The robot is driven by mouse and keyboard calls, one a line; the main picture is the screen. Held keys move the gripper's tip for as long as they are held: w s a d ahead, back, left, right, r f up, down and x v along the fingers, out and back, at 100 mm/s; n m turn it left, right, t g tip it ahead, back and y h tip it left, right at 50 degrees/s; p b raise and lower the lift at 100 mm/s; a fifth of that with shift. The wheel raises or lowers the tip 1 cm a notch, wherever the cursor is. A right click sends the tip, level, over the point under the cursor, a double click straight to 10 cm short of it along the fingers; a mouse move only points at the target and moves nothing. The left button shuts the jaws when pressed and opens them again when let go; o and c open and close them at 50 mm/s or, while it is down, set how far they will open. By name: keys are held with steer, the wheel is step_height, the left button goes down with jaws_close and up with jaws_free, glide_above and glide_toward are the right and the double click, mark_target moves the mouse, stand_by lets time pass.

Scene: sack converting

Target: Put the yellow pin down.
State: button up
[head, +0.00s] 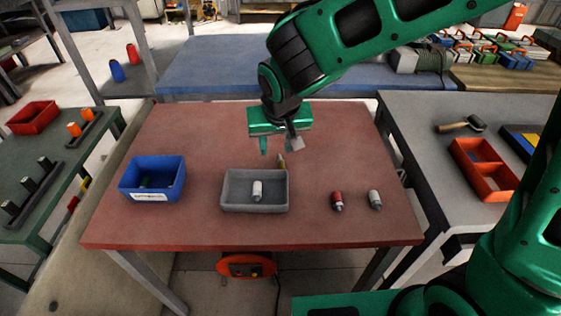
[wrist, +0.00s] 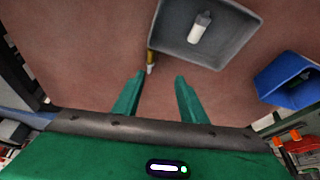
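The yellow pin (head: 281,161) is at the back edge of the grey tray (head: 236,207), right of its middle. In the wrist view the pin (wrist: 151,60) is outside the tray, close beside its wall; I cannot tell if they touch. My gripper (head: 280,149) is above the table at the pin, fingers pointing down. In the wrist view my gripper (wrist: 159,76) has its fingers wide apart with nothing clamped between them. The pin shows just past the fingertips, nearer the left one. Its lower part is hidden by the tray in the head view.
A white pin (head: 257,190) is in the grey tray. A blue bin (head: 153,191) stands to the left. A red pin (head: 337,201) and a grey-white pin (head: 375,199) stand to the right. The back of the red-brown table (head: 200,135) is clear.

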glide_above(282, 162)
steer(key=s, duration=0.2)
steer(key=f, duration=0.4)
steer(key=shift+s+a+f, duration=0.1)
steer(key=shift+s+a, duration=0.05)
steer(key=shift+a, duration=0.15)
steer(key=f, duration=0.2)
steer(key=w+f, duration=0.1)
steer(key=shift+d+f, duration=0.4)
steer(key=shift+w+f, duration=0.25)
steer(key=shift+f, duration=0.35)
steer(key=shift+a, duration=0.1)
jaws_close()
